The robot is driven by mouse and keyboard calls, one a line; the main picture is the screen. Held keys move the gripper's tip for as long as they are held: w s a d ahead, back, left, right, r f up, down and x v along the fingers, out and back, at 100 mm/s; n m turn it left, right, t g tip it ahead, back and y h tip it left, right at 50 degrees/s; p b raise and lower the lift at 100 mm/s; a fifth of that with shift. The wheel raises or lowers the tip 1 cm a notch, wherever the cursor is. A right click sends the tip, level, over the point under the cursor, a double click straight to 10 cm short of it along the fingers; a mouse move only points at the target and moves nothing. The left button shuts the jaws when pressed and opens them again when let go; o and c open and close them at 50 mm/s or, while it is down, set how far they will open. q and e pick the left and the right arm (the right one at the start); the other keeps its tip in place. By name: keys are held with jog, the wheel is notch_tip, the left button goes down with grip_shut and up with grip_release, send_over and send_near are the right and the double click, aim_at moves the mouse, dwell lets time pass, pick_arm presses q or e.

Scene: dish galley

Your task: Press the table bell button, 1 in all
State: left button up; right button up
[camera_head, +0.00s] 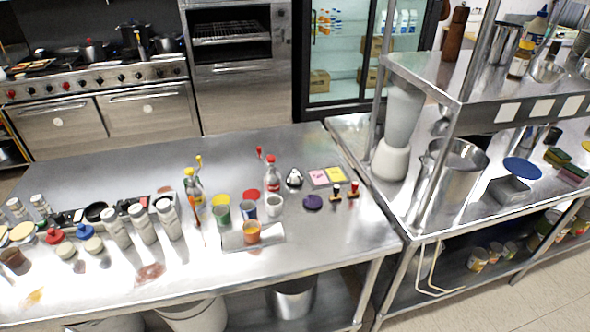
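The table bell (294,179) is a small domed silver-and-dark thing. It stands on the steel table (330,235), toward the back right, between a red-capped bottle (270,172) and the pink and yellow cards (326,176). Its button is too small to make out clearly. Nothing covers the bell from this view. Neither my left gripper nor my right gripper is in the head view.
Close to the bell are a white cup (274,205), a dark purple round item (312,202) and two small stamps (345,191). Several cups, bottles and jars crowd the table's left and middle. A steel shelf unit (440,95) stands right. The table's front right is clear.

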pick_arm(q)
grip_shut()
dwell(0.7)
dwell(0.7)
